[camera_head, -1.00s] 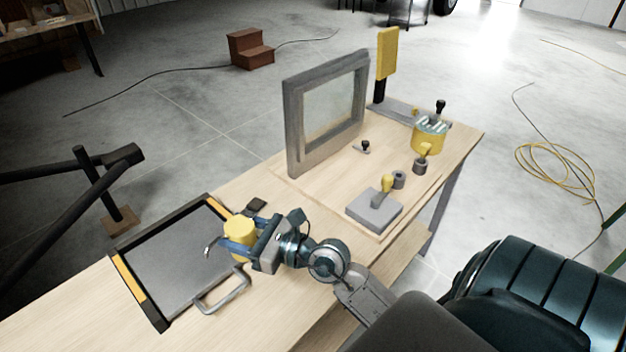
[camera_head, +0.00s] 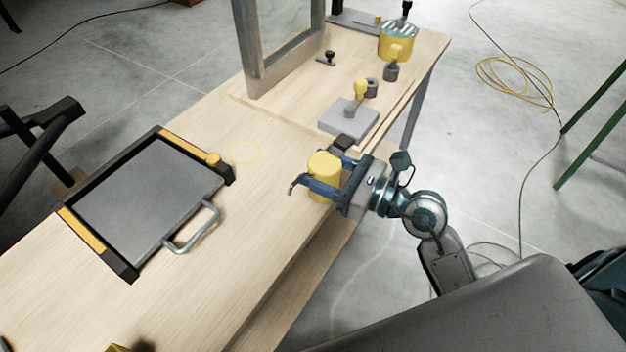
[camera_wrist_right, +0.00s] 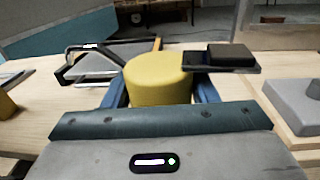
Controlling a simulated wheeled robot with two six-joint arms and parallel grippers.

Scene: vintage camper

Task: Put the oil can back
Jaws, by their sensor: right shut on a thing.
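The oil can (camera_head: 323,166) is a yellow cylinder with a thin grey bent spout on its left and a dark block on its far side. My right gripper (camera_head: 326,180) is shut around it, with blue fingers on either side. The can is upright over the bench's right part, near its front edge; whether its base touches the wood is hidden. In the right wrist view the can (camera_wrist_right: 158,80) sits between the fingers. A thin yellow ring (camera_head: 246,143) is marked on the bench, left of and beyond the can. My left gripper is out of view.
A grey tray (camera_head: 150,195) with black and yellow edges and a handle lies left on the bench. At the far right are a grey block with yellow knob (camera_head: 348,121), a framed panel (camera_head: 283,40) and a yellow tin (camera_head: 397,45). Bench wood around the ring is clear.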

